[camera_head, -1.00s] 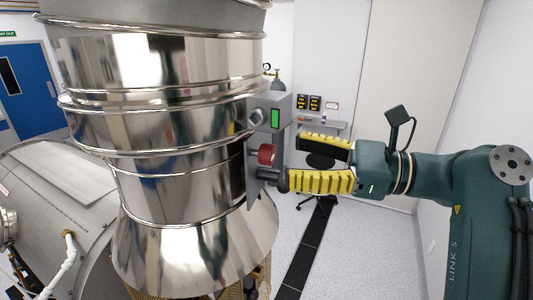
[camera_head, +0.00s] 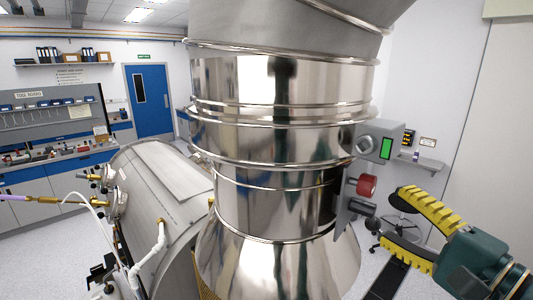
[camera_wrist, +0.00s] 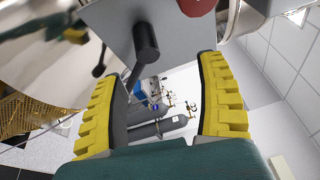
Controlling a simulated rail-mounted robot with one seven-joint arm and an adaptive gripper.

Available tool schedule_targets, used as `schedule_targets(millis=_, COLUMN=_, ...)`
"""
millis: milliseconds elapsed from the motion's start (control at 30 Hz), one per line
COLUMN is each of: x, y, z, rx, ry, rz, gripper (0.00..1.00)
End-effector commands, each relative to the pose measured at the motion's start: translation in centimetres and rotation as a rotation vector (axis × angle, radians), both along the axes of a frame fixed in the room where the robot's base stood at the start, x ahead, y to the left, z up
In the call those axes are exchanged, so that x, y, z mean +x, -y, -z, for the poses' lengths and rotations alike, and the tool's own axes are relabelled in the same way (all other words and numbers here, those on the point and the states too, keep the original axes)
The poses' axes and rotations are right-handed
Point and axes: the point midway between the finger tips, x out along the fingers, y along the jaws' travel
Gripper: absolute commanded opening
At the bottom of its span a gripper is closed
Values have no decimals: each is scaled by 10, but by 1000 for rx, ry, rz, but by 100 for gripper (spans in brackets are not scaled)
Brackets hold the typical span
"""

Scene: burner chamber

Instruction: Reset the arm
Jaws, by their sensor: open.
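My gripper (camera_head: 392,214) is at the right in the head view, with its two yellow ridged fingers spread and nothing between them. It stands to the right of a grey panel with a green light (camera_head: 386,148), a red knob (camera_head: 366,186) and a dark handle (camera_head: 360,208). A gap shows between the fingertips and the handle. In the wrist view the open fingers (camera_wrist: 160,66) frame the lower picture. The dark handle (camera_wrist: 146,42) sticks out from the grey plate beyond the fingertips, and the red knob (camera_wrist: 195,5) is cut off at the top edge.
The large shiny metal chamber (camera_head: 275,155) fills the middle, with the panel on its right side. A grey horizontal cylinder (camera_head: 165,205) lies at left. A workbench (camera_head: 60,170) and blue door (camera_head: 150,98) are behind. A stool (camera_head: 404,200) stands behind my gripper.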

Motion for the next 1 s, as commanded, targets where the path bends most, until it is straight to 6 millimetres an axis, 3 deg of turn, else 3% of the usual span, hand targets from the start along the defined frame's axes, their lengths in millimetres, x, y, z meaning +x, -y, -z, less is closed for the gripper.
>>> schedule_targets(millis=67, x=-11, y=-5, z=6, rx=-269, ry=166, rz=122, gripper=73)
schedule_targets(millis=133, x=-18, y=-23, z=4, rx=-515, ry=281, rz=215, gripper=73)
schedule_targets(millis=267, x=-33, y=-84, z=-3, rx=-932, ry=420, rz=347, gripper=73)
schedule_targets(millis=400, x=-81, y=-134, z=-18, rx=-1341, ry=536, rz=518, gripper=73)
schedule_targets(millis=500, x=-113, y=-148, z=-28, rx=-1519, ry=574, rz=613, gripper=73)
schedule_targets(millis=633, x=-132, y=-152, z=-33, rx=-1613, ry=583, rz=670, gripper=73)
schedule_targets(millis=1000, x=-132, y=-151, z=-33, rx=-1616, ry=582, rz=674, gripper=73)
